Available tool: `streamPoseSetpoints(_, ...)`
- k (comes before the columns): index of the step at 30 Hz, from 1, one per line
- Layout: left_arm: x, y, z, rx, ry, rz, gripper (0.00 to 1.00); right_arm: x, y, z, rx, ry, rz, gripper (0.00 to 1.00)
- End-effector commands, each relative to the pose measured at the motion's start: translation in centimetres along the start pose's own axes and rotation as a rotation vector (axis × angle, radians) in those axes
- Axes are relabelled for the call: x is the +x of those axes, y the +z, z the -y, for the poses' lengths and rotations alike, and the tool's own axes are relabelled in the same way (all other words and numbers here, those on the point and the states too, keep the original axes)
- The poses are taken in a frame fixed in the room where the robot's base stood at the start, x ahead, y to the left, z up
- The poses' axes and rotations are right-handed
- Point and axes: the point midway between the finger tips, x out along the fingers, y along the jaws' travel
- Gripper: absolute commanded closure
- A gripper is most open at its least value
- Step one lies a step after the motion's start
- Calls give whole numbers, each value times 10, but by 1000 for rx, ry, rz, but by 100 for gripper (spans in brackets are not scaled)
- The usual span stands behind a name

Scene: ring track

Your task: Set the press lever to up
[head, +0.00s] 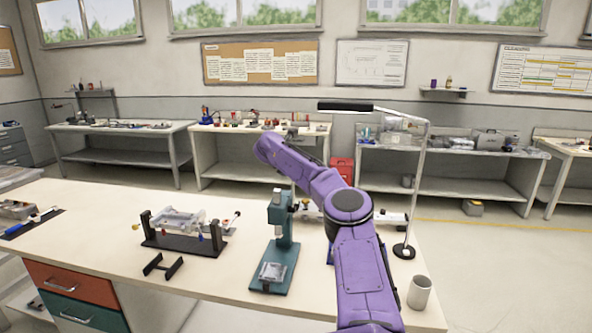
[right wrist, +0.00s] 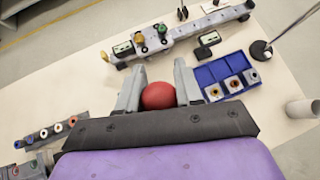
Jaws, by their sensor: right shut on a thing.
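The teal press (head: 281,240) stands upright on the bench in the head view, with a grey block on its base. Its lever is hidden behind my purple right arm in that view. In the right wrist view, a red ball knob (right wrist: 158,96) sits between the two grey fingers of my right gripper (right wrist: 158,76), which is shut on it. The knob appears to be the end of the press lever; the lever's rod is not visible. My right gripper cannot be seen in the head view. My left gripper is in neither view.
A black stand with a clear fixture (head: 184,237) and a small black bracket (head: 162,265) lie left of the press. A blue tray (right wrist: 213,70) of rings, a long grey rail (right wrist: 182,32), a lamp (head: 404,251) and a white cup (head: 420,292) are on the right.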

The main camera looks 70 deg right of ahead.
Motion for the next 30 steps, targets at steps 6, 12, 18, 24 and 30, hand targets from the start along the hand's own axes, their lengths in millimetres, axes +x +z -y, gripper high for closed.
streamPoseSetpoints(6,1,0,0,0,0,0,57,5,-7,2,-1,-8,-14,100)
streamPoseSetpoints(12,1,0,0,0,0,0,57,4,-6,2,-1,-7,-12,40)
streamPoseSetpoints(18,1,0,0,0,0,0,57,2,-3,1,0,-4,-7,40)
streamPoseSetpoints(24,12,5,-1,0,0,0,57,-14,-5,-1,1,3,-6,40)
streamPoseSetpoints(30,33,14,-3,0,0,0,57,-61,-6,-2,0,0,-6,40)
